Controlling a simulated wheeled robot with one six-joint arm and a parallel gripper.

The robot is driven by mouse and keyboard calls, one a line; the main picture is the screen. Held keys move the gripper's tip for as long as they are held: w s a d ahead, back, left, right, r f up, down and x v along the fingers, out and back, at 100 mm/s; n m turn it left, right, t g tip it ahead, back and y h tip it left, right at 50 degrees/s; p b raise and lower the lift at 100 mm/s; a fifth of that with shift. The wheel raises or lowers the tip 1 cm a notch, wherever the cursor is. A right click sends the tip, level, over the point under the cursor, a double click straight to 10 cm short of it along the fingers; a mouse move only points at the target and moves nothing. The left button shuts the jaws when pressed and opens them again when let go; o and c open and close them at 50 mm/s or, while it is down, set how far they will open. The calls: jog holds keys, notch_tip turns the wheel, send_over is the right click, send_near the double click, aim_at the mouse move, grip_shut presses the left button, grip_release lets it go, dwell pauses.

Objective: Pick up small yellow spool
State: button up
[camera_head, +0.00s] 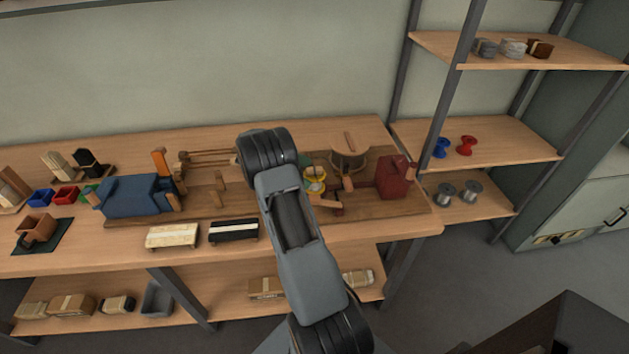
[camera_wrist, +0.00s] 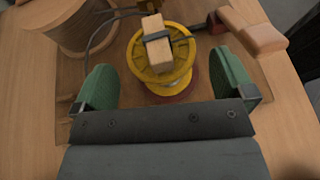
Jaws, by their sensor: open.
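The small yellow spool (camera_wrist: 160,75) stands upright on the wooden bench, with a tan wooden block and a dark strap across its top. It also shows in the head view (camera_head: 314,180), partly hidden beside my arm. My gripper (camera_wrist: 163,80) is open, with one green finger pad on each side of the spool in the wrist view. The spool sits between and slightly beyond the pads, and a gap shows on both sides. Whether the pads are level with the spool cannot be told. In the head view my gripper is mostly hidden behind my arm.
A round wooden drum (camera_wrist: 82,25) stands close beyond the spool at left, with a dark cable beside it. A wooden handle (camera_wrist: 252,27) lies close at right. A red machine (camera_head: 394,177) and a blue machine (camera_head: 133,196) stand on the workbench (camera_head: 350,234).

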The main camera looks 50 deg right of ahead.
aim_at(315, 173)
jog(key=shift+x, duration=2)
jog(key=shift+r, duration=0.1)
jog(key=c, duration=0.9)
jog(key=shift+c, duration=0.2)
